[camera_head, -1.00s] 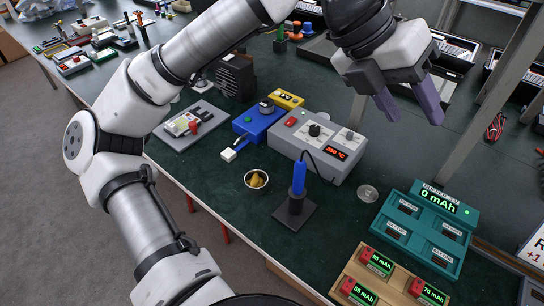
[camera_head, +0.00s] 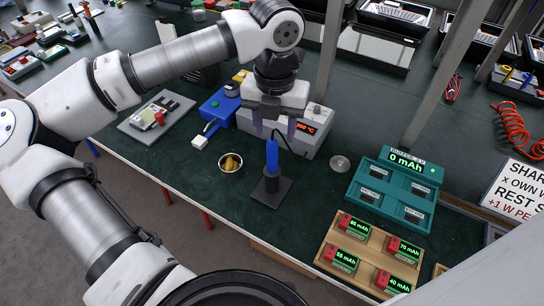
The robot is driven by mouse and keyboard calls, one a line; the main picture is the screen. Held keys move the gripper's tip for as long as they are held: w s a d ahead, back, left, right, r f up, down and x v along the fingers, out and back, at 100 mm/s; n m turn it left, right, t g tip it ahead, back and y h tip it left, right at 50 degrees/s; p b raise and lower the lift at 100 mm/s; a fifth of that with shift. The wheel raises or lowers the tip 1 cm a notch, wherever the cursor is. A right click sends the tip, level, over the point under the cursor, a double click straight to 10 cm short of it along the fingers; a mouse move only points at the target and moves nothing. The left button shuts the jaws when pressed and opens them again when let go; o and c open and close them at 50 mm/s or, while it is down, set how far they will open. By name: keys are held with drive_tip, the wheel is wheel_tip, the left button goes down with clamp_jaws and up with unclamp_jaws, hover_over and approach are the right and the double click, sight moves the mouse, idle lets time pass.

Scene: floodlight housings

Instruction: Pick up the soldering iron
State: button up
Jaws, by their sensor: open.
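The soldering iron (camera_head: 272,155) has a blue handle and stands upright in a black holder on a dark square base (camera_head: 268,191). A dark cable runs from its top toward the grey soldering station (camera_head: 309,145), whose red display reads about 350 °C. My gripper (camera_head: 275,130) points down with its purple fingers apart, just above and behind the iron's handle in the picture. The fingers look empty. I cannot tell the exact depth between the fingers and the handle.
A small bowl with yellow content (camera_head: 231,163) stands left of the iron. A teal charger (camera_head: 396,190) and a wooden tray with several red-ended battery packs (camera_head: 367,258) are at the right. A clear round dish (camera_head: 340,163) lies between. The green mat's front edge is near.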

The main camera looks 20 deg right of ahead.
sight(272, 140)
drive_tip(key=shift+w+a+f+p, duration=0.1)
drive_tip(key=shift+f+p, duration=0.4)
drive_tip(key=shift+f, duration=0.85)
drive_tip(key=shift+w+a+f+p, duration=0.1)
drive_tip(key=shift+f+p, duration=0.4)
drive_tip(key=shift+f, duration=0.8)
clamp_jaws()
drive_tip(key=shift+r, duration=0.1)
